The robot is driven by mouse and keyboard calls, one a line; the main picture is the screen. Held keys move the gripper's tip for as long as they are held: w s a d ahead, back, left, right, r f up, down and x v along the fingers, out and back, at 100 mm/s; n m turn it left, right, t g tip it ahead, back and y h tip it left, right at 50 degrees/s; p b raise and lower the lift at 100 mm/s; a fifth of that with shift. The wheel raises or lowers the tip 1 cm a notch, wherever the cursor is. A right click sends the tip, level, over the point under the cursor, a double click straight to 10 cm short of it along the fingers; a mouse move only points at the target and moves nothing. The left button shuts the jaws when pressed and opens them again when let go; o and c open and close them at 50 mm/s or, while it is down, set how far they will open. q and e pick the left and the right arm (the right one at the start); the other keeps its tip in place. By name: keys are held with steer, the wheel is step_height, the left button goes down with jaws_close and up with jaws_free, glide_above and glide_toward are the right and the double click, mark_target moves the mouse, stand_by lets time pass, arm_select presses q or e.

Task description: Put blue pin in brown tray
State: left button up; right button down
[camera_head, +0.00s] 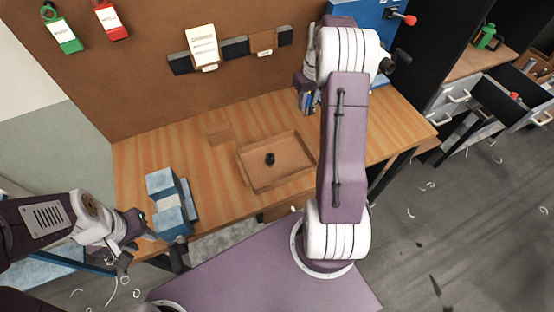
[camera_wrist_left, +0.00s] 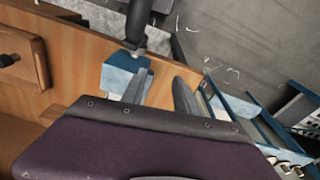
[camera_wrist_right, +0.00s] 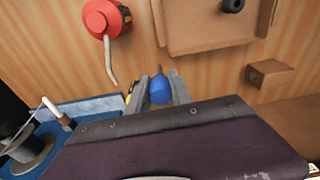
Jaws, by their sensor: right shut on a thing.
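The blue pin (camera_wrist_right: 160,90) is between the fingers of my right gripper (camera_wrist_right: 158,88), which is shut on it. In the head view my right gripper (camera_head: 307,100) is over the back of the bench, to the right of the brown tray, partly hidden by my arm. The brown tray (camera_head: 287,173) lies on the bench with a small black part (camera_head: 270,158) in it. The tray also shows at the top of the right wrist view (camera_wrist_right: 190,44). My left gripper (camera_head: 138,228) is open, beside the blue vise (camera_head: 170,220) at the front left; its fingers also show in the left wrist view (camera_wrist_left: 160,92).
A red can with a spout (camera_wrist_right: 103,20) stands near my right gripper. A small wooden block (camera_wrist_right: 268,74) sits beside the tray. A blue mat with a spool (camera_wrist_right: 30,152) is at the lower left there. The bench left of the tray is mostly clear.

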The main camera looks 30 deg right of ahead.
steer(key=d, duration=0.2)
steer(key=p, duration=0.2)
glide_above(292, 157)
step_height(292, 157, down, 7)
step_height(292, 157, down, 4)
steer(key=shift+r+p, duration=0.25)
steer(key=shift+p, duration=0.25)
steer(key=shift+w+d+f, duration=0.1)
steer(key=shift+f, duration=0.2)
steer(key=c, duration=1.2)
jaws_free()
steer(key=shift+o, duration=0.2)
